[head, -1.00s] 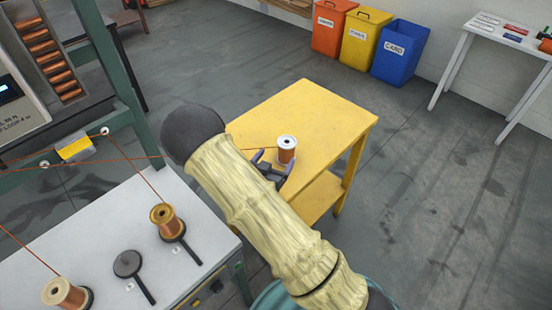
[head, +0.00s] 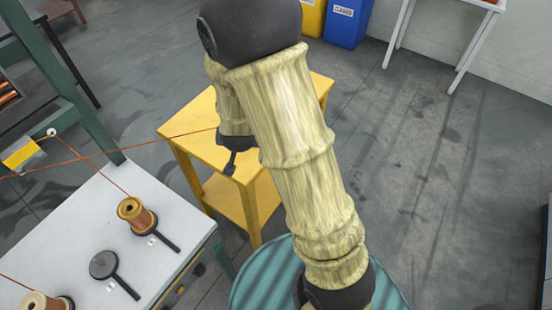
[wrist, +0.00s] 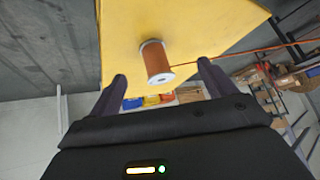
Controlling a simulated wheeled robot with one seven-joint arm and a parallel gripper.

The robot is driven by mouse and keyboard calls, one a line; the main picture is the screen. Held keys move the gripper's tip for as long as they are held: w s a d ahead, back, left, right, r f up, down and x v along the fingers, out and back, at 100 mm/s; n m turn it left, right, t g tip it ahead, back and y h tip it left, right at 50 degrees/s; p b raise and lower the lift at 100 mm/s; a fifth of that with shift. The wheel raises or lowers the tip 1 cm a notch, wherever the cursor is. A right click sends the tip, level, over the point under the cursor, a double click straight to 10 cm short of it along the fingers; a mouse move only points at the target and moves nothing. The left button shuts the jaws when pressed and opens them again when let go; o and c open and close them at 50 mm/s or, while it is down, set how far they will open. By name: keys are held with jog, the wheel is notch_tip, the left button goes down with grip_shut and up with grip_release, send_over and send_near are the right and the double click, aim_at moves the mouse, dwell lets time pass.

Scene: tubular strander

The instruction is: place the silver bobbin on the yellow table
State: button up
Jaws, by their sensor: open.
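The silver bobbin (wrist: 156,60), with pale silver-white flanges and copper wire wound on it, stands on the yellow table in the wrist view, which looks upside down. My gripper (wrist: 161,73) is open, its dark fingers at either side of the bobbin's near end with gaps to both. In the head view my arm hides the bobbin, and only a dark bit of the gripper (head: 231,162) shows. The yellow table (head: 203,125) is partly covered by my arm there; its top also fills the upper wrist view (wrist: 215,22).
A copper wire (head: 110,152) runs from the strander side to the yellow table. A white bench (head: 172,205) at left holds a gold bobbin (head: 136,214), a dark round holder (head: 104,265) and another bobbin (head: 45,301). Bins (head: 346,22) stand at the back.

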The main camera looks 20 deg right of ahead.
jog(key=s+d+r+n+g, duration=0.2)
jog(key=s+r, duration=0.1)
jog(key=s, duration=0.4)
jog(key=s+d+r+n+g+y, duration=0.1)
jog(key=s+d+r+n+g, duration=0.1)
jog(key=s, duration=0.6)
notch_tip(320, 180, up, 2)
jog(key=shift+s+d+g, duration=0.3)
jog(key=shift+d+g, duration=0.2)
jog(key=shift+d, duration=0.1)
jog(key=shift+c, duration=0.4)
